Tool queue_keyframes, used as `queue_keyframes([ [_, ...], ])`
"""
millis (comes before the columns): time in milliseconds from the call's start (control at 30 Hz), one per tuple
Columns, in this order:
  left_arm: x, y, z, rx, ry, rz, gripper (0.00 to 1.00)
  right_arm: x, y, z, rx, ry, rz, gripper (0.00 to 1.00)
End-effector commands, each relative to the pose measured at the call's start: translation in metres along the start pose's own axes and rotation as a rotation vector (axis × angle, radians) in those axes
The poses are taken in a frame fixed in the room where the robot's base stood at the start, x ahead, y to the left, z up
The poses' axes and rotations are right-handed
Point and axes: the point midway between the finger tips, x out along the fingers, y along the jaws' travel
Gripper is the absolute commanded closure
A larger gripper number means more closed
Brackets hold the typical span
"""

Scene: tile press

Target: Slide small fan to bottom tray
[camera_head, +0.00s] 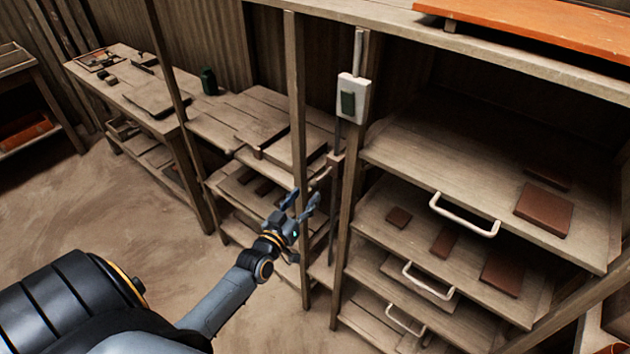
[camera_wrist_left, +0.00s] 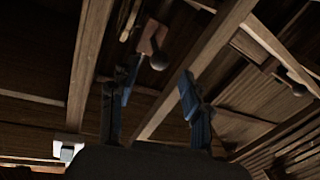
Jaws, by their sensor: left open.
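I cannot make out a small fan in either view. The right rack holds stacked wooden trays with pale handles. The lowest handle I see there (camera_head: 405,320) belongs to a low tray, partly cut off by the frame edge. My left gripper (camera_head: 303,199) is open and empty in front of the upright posts between the two racks. My right gripper is not in view.
Brown tiles (camera_head: 544,209) lie on the right rack's trays. A wooden bench (camera_head: 120,85) with a green bottle (camera_head: 209,81) stands at the left. Floor (camera_head: 110,205) at left is clear.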

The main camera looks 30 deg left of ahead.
Motion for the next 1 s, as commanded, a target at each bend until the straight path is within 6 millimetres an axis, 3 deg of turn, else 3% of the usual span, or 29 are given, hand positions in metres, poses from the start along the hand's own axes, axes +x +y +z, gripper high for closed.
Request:
queue_keyframes([
  [100, 0.025, 0.000, -0.002, 0.000, 0.001, 0.000, 0.52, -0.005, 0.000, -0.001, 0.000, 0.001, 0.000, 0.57],
  [300, 0.052, 0.000, 0.000, 0.001, -0.001, 0.000, 0.52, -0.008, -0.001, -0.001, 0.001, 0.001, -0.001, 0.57],
  [733, 0.061, 0.000, 0.000, 0.000, -0.001, 0.000, 0.52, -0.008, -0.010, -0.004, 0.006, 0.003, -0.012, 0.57],
  [1000, 0.061, 0.000, 0.001, 0.000, -0.001, 0.000, 1.00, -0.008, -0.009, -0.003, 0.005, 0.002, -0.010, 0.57],
])
